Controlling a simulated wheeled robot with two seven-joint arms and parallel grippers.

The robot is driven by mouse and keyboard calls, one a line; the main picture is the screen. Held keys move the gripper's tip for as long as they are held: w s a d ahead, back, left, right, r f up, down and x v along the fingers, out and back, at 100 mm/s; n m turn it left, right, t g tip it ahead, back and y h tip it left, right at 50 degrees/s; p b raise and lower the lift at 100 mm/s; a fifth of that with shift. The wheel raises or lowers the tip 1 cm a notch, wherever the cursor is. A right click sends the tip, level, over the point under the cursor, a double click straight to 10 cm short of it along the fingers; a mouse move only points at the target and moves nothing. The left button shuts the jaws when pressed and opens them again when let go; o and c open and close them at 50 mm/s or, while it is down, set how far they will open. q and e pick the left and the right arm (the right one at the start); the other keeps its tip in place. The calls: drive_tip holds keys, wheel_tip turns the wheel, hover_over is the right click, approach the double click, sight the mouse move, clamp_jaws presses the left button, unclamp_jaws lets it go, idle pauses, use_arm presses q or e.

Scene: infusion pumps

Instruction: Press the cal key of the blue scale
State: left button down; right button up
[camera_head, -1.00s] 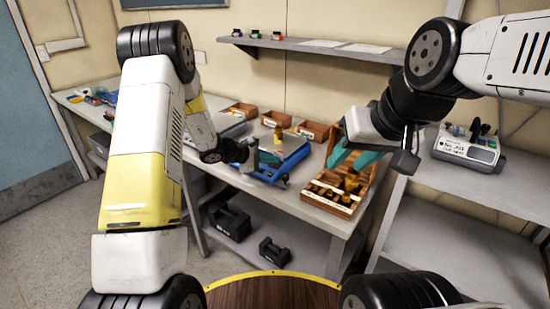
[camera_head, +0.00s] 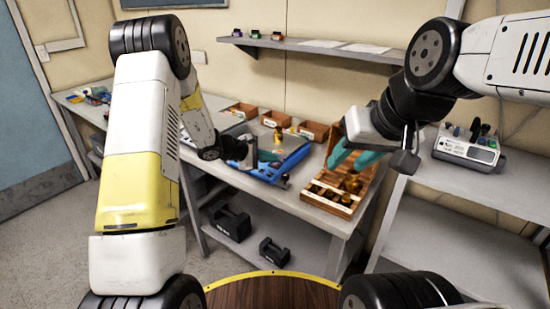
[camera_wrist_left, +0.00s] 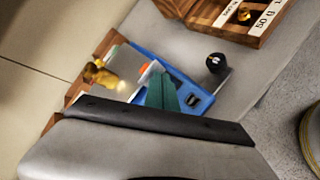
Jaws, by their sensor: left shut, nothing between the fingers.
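The blue scale (camera_head: 296,160) sits on the grey bench, with a brass weight (camera_head: 278,136) on its pale pan. My left gripper (camera_head: 268,156) is shut and empty, over the near left part of the scale and hiding some of it. In the left wrist view the teal fingers (camera_wrist_left: 163,93) are together over the scale's blue body (camera_wrist_left: 200,104), close to a small orange-red part. I cannot read the keys or tell whether the fingertips touch one. My right gripper (camera_head: 350,160) is open with teal fingers, over the wooden weight box.
The open wooden weight box (camera_head: 330,200) holds several brass weights, right of the scale. Small wooden trays (camera_head: 312,130) line the back of the bench. A grey device (camera_head: 468,150) is on the right shelf.

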use_arm(q)
drive_tip(key=shift+s+a+r, duration=0.15)
drive_tip(key=shift+r, duration=0.65)
drive_tip(key=shift+s+a+r, duration=0.1)
drive_tip(key=shift+s+r, duration=0.1)
drive_tip(key=shift+r, duration=0.65)
drive_tip(key=shift+s+a+r, duration=0.15)
drive_tip(key=shift+r, duration=0.65)
drive_tip(key=shift+r, duration=0.1)
